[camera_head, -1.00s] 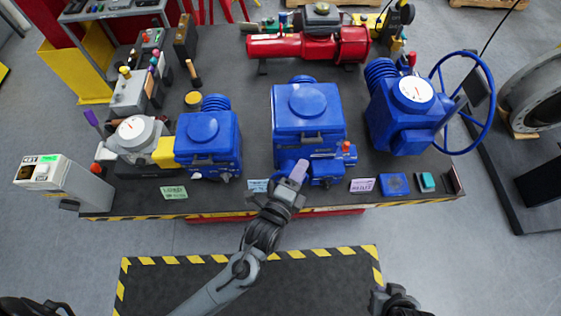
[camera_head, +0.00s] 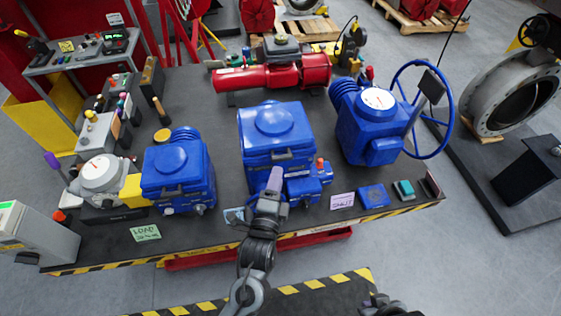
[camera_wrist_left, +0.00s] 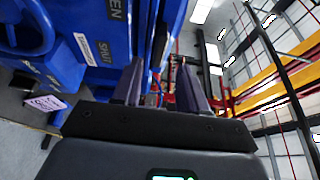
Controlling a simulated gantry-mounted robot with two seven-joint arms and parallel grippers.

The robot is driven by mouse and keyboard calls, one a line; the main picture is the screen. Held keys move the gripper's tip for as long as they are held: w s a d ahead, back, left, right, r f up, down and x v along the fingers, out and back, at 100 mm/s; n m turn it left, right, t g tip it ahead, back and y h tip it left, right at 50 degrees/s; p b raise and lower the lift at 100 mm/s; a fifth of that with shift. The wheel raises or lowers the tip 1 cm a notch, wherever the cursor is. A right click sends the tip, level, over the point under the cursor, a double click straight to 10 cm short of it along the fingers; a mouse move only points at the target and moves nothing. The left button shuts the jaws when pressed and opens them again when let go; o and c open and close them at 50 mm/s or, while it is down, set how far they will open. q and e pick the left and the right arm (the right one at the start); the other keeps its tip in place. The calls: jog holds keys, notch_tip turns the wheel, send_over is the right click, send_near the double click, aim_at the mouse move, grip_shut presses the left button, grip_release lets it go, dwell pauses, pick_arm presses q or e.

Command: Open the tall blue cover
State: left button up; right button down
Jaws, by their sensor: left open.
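The tall blue cover (camera_head: 275,130) tops the middle blue unit on the dark table and looks closed. A dark handle (camera_head: 290,155) is on its front. My left gripper (camera_head: 273,180) is upright just in front of this unit, below the handle, and overlaps its lower front in the head view. In the left wrist view its two fingers (camera_wrist_left: 160,85) are apart with nothing seen between them; blue housing (camera_wrist_left: 95,75) fills the left side. I cannot tell if the gripper touches the unit. Part of my right arm's end shows at the bottom edge of the head view; its jaws are unclear.
A lower blue unit (camera_head: 178,170) stands left, and a blue unit with a handwheel (camera_head: 375,120) right. A small blue box with a red knob (camera_head: 320,163) sits close right of my left gripper. A red cylinder (camera_head: 270,75) lies behind. The table's striped front edge (camera_head: 380,212) is near.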

aim_at(281, 161)
pick_arm(q)
jog(key=shift+w+d, duration=0.2)
jog(key=shift+w, duration=0.85)
jog(key=shift+w+d, duration=0.15)
jog(key=shift+w, duration=0.9)
jog(key=shift+w+d, duration=0.2)
jog(key=shift+w, duration=0.85)
grip_shut()
